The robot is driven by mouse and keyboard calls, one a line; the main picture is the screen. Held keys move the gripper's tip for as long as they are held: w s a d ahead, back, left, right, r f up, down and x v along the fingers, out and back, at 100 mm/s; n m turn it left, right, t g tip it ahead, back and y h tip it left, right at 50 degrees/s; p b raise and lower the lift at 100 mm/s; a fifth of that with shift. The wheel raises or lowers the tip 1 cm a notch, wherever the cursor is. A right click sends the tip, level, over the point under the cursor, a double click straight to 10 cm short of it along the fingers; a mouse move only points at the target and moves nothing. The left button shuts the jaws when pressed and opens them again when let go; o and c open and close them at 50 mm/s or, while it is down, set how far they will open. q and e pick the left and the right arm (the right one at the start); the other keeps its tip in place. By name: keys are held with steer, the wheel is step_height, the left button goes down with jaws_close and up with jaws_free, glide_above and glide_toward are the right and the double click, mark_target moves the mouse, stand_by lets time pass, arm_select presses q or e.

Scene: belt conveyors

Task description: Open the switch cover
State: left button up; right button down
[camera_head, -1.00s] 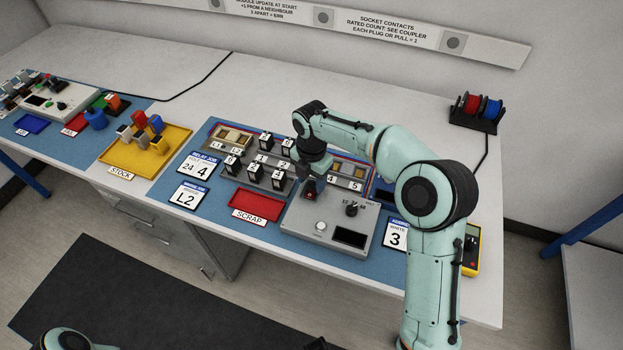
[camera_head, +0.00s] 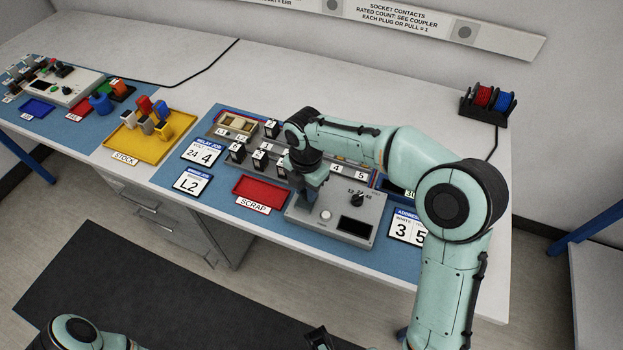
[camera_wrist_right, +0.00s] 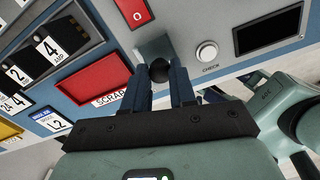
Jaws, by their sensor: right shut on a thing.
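The grey control box (camera_head: 335,217) stands at the bench's front edge, with a dial, a round button and a dark display. My right gripper (camera_head: 303,196) points down over its left part and hides the switch area in the head view. In the right wrist view, the right gripper's fingers (camera_wrist_right: 172,85) are shut on a black round knob (camera_wrist_right: 159,70). The knob sits at a small grey piece, apparently the switch cover (camera_wrist_right: 153,47). A red plate marked 0 (camera_wrist_right: 135,12) shows beyond it. How far the cover is tilted is unclear. A dark part at the head view's bottom edge may be my left gripper (camera_head: 318,338).
The red scrap tray (camera_head: 264,190) lies left of the box. Relay blocks (camera_head: 260,160) stand behind it, partly hidden by my right arm. A yellow stock tray (camera_head: 150,140) and number cards are farther left.

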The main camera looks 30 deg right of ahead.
steer(key=c, duration=0.9)
jaws_free()
step_height(320, 180, up, 13)
steer(key=p, duration=0.2)
steer(key=shift+r+p, duration=0.2)
steer(key=shift+p, duration=0.1)
